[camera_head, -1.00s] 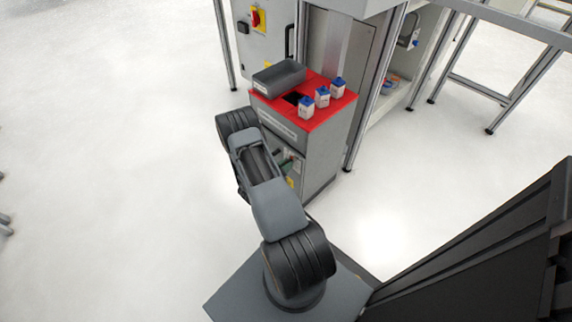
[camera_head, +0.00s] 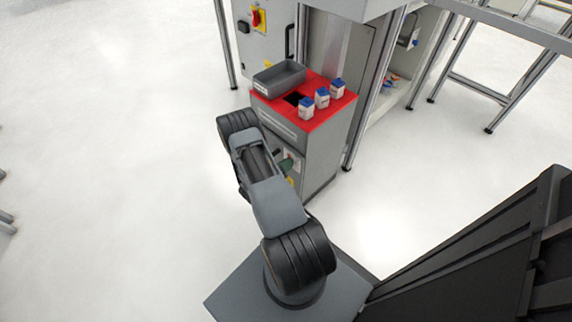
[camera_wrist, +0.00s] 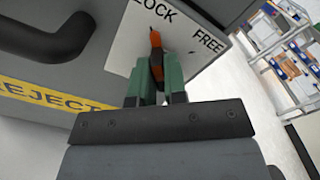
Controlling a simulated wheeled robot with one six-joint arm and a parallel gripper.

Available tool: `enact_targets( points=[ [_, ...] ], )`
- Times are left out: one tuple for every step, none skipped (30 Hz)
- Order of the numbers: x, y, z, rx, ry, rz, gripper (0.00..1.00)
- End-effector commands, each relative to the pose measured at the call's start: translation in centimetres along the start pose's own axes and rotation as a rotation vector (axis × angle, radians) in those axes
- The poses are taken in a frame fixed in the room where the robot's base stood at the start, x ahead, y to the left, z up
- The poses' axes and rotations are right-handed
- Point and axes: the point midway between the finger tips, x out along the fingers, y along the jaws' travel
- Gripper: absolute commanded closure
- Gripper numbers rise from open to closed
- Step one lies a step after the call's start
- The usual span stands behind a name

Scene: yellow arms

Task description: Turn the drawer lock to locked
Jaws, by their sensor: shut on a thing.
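The lock knob (camera_wrist: 155,42) is orange-tipped with a dark body, on a white plate (camera_wrist: 125,50) lettered LOCK at left and FREE at right in the wrist view. Its orange tip points up in the picture, between the two words. My gripper (camera_wrist: 157,78) has green fingers shut on the knob, whose lower part they hide. The drawer front (camera_wrist: 35,75) is grey with a dark handle (camera_wrist: 60,40) and a yellow REJECT label (camera_wrist: 50,95). In the head view my gripper (camera_head: 287,165) is small against the cabinet front, partly behind my arm.
The grey cabinet (camera_head: 322,160) has a red top (camera_head: 325,112) carrying a grey bin (camera_head: 279,77) and three white bottles with blue caps (camera_head: 322,98). A metal-framed station stands behind. A shelf (camera_wrist: 290,65) shows right in the wrist view.

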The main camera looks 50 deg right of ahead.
Motion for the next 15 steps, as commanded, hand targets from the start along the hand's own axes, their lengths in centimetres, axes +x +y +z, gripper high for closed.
enact_targets(
  points=[
    [-0.01, -0.01, 0.00, -0.017, 0.000, 0.000, 1.00],
    [-0.01, -0.01, 0.00, -0.025, 0.000, 0.000, 1.00],
    [-0.01, 0.00, 0.00, -0.034, 0.000, 0.000, 1.00],
    [-0.01, 0.00, -0.01, -0.041, 0.000, 0.000, 1.00],
    [-0.01, 0.00, -0.01, -0.047, 0.000, 0.000, 1.00],
    [-0.01, 0.01, -0.01, -0.053, 0.000, 0.000, 1.00],
    [-0.01, 0.01, -0.01, -0.056, 0.000, 0.000, 1.00],
    [-0.01, 0.01, -0.01, -0.060, 0.000, 0.000, 1.00],
    [0.00, 0.01, -0.01, -0.063, 0.000, 0.000, 1.00],
    [0.00, 0.01, -0.01, -0.065, 0.000, 0.000, 1.00],
    [-0.01, 0.01, -0.01, -0.067, 0.000, 0.000, 1.00],
    [-0.01, 0.01, -0.01, -0.068, 0.000, 0.000, 1.00],
    [-0.01, 0.01, -0.01, -0.069, 0.000, 0.000, 1.00],
    [-0.01, 0.01, -0.01, -0.069, 0.000, 0.000, 1.00],
    [-0.01, 0.01, -0.02, -0.070, 0.000, 0.000, 1.00]
  ],
)
